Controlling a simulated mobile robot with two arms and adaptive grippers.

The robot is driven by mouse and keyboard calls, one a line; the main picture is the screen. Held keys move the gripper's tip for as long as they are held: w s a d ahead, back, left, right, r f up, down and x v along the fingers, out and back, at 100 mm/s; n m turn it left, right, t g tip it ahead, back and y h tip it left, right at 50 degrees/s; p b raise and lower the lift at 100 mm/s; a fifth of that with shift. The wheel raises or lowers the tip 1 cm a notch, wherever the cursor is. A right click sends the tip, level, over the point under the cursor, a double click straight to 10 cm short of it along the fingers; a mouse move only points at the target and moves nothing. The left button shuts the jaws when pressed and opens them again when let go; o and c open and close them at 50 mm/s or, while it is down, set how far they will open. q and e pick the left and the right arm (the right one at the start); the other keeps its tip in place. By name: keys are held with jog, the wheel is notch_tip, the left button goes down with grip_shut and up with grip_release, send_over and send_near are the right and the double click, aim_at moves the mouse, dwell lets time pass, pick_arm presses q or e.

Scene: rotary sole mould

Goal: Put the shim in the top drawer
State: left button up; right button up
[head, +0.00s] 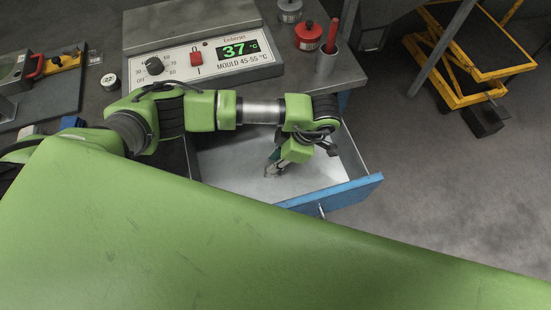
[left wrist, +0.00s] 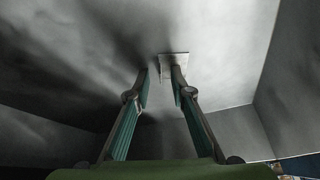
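The top drawer (head: 322,198) is pulled open, with a blue front and a bare grey inside. My left gripper (head: 273,166) reaches down into it, fingers low near the drawer floor. In the left wrist view the two fingers (left wrist: 161,76) stand apart with a gap between them. The shim (left wrist: 174,60), a small pale square plate, lies at the fingertips, partly covered by the right-hand finger, and appears to rest on the drawer floor. I cannot make the shim out clearly in the head view. My right gripper is not in view.
A mould heater controller (head: 190,70) reading 37 °C stands on the bench behind the drawer. A red-lidded pot (head: 308,36) and a cup with a red stick (head: 327,62) stand to its right. A yellow lift cart (head: 470,55) is at the far right. Floor right of the drawer is clear.

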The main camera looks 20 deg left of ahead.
pick_arm(q)
jog(key=shift+r, duration=0.1)
jog(key=s+v, duration=0.1)
jog(key=v, duration=1.1)
jog(key=shift+w+b, duration=0.4)
jog(key=shift+w, duration=0.05)
